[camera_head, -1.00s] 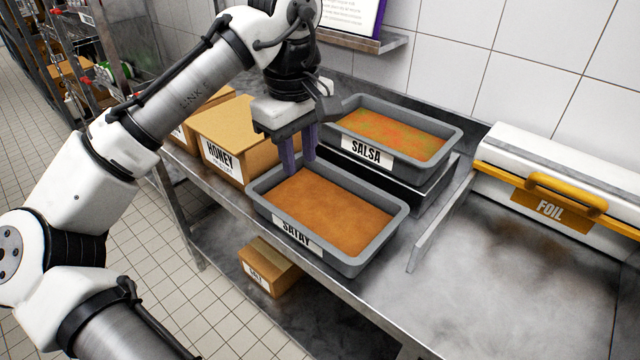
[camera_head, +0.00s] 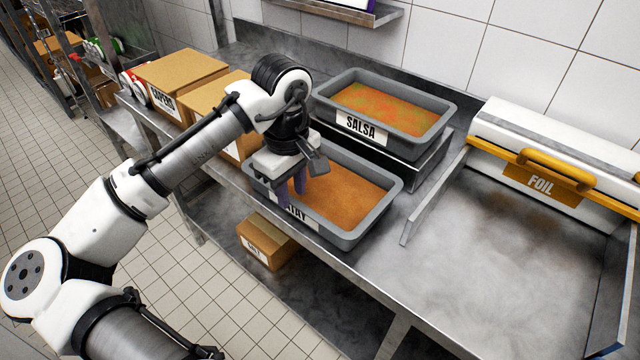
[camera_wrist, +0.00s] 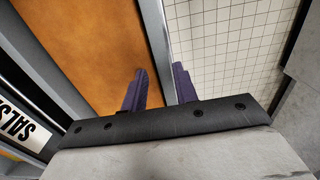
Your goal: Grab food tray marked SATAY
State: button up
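The SATAY tray (camera_head: 348,240) is grey, filled with orange-brown food, and sits on the steel counter. Its front label (camera_head: 296,213) is partly hidden by my gripper. My gripper (camera_head: 292,192) points down at the tray's front wall, towards its left end. In the wrist view my gripper's purple fingers (camera_wrist: 160,88) are apart, one over the food side and one outside, with the tray rim (camera_wrist: 154,30) running between them. I cannot tell whether either finger touches the rim. The tray rests level on the counter.
The SALSA tray (camera_head: 442,122) stands behind on a raised support. Cardboard boxes (camera_head: 180,68) stand at left. A FOIL dispenser (camera_head: 500,120) is at right, past a low metal divider (camera_head: 430,200). A small box (camera_head: 262,238) sits below the counter. The counter at right is clear.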

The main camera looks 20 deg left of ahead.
jog(key=shift+f, duration=0.7)
grip_shut()
jog(key=shift+r, duration=0.1)
dwell(0.8)
